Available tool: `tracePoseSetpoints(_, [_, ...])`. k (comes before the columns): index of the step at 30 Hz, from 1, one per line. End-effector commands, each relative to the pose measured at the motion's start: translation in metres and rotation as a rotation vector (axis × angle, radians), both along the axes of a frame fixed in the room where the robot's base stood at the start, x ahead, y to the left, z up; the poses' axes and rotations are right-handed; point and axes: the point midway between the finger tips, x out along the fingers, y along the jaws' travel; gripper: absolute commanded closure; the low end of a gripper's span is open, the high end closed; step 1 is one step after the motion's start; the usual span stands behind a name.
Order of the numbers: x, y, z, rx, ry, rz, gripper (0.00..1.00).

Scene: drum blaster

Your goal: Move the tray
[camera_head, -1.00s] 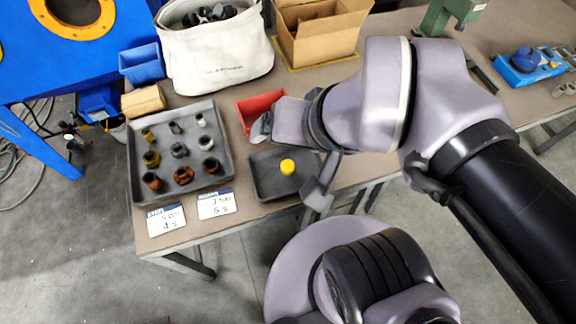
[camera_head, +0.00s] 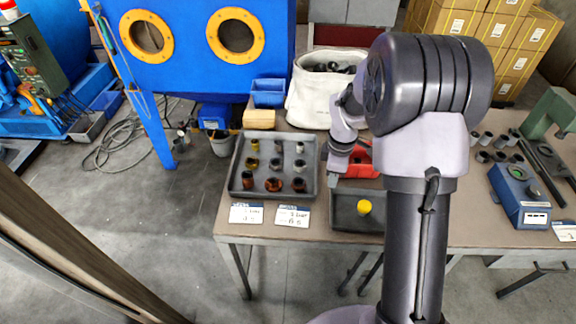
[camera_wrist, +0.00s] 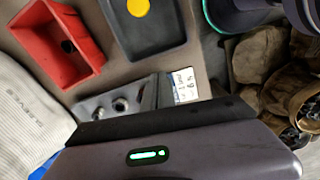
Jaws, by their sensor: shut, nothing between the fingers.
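A large grey tray (camera_head: 236,178) lies on the table in the head view and holds several brown, black, yellow and silver fittings. Part of it, with two pale fittings, also shows in the wrist view (camera_wrist: 78,110). My gripper (camera_head: 333,180) is just right of this tray's right wall; I cannot tell whether it touches. It looks shut and holds nothing. A smaller dark tray (camera_head: 345,222) with a yellow round piece (camera_head: 364,207) lies to the right and also shows in the wrist view (camera_wrist: 160,40). My gripper's body hides part of the large tray in the wrist view.
A red bin (camera_head: 362,158) is right behind my gripper. A blue bin (camera_head: 268,92), a wooden block (camera_head: 258,119) and a white fabric bucket (camera_head: 308,95) stand behind the large tray. Two label cards (camera_head: 246,213) (camera_head: 292,216) lie in front. A blue box (camera_head: 520,195) is at right.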

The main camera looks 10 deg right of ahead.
Motion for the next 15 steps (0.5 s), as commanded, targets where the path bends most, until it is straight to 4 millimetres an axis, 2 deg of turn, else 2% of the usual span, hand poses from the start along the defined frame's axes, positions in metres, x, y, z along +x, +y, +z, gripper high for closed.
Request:
tracePoseSetpoints(1, [0.003,-0.005,-0.019,-0.002,0.022,0.055,1.00])
tracePoseSetpoints(3, [0.005,-0.010,-0.035,-0.005,0.037,0.115,1.00])
tracePoseSetpoints(8, [0.005,-0.011,-0.057,-0.005,0.043,0.142,1.00])
tracePoseSetpoints(15, [0.004,-0.011,-0.108,-0.005,0.044,0.140,1.00])
